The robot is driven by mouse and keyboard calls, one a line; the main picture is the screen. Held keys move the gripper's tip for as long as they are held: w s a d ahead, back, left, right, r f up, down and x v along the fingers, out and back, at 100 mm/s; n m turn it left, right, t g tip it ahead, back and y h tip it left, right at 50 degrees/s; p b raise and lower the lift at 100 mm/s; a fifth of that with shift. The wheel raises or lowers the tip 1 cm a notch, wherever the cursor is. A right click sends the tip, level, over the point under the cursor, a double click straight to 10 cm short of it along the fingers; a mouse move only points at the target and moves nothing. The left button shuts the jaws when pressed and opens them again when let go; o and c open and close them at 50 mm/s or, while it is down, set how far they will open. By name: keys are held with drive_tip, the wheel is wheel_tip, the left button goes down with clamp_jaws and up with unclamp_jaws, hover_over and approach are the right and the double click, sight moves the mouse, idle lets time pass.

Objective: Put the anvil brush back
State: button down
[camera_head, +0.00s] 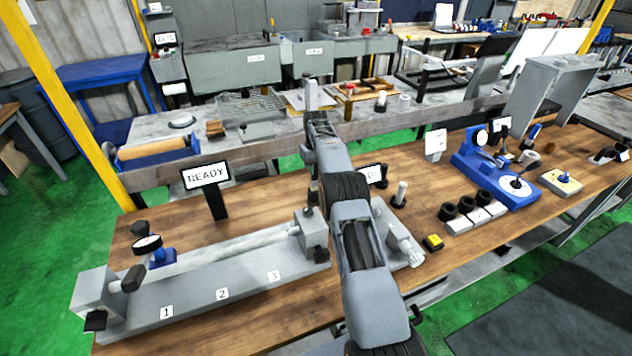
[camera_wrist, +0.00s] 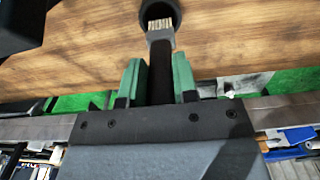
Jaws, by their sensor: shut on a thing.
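My gripper (camera_wrist: 158,82) shows in the wrist view with its two green fingers closed on the dark handle of the anvil brush (camera_wrist: 161,72). The brush has a grey ferrule and pale bristles (camera_wrist: 160,24), which point away from the gripper. The bristles overlap the opening of a round black holder (camera_wrist: 176,10) at the top of the wrist view. I cannot tell whether they are inside it or above it. In the head view my arm hides the gripper, the brush and the holder.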

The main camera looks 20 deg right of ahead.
sight(316, 181)
drive_tip(key=shift+f+p, duration=0.4)
drive_tip(key=shift+f, duration=1.95)
drive_tip(key=shift+f, duration=0.15)
drive_tip(key=c, duration=0.9)
unclamp_jaws()
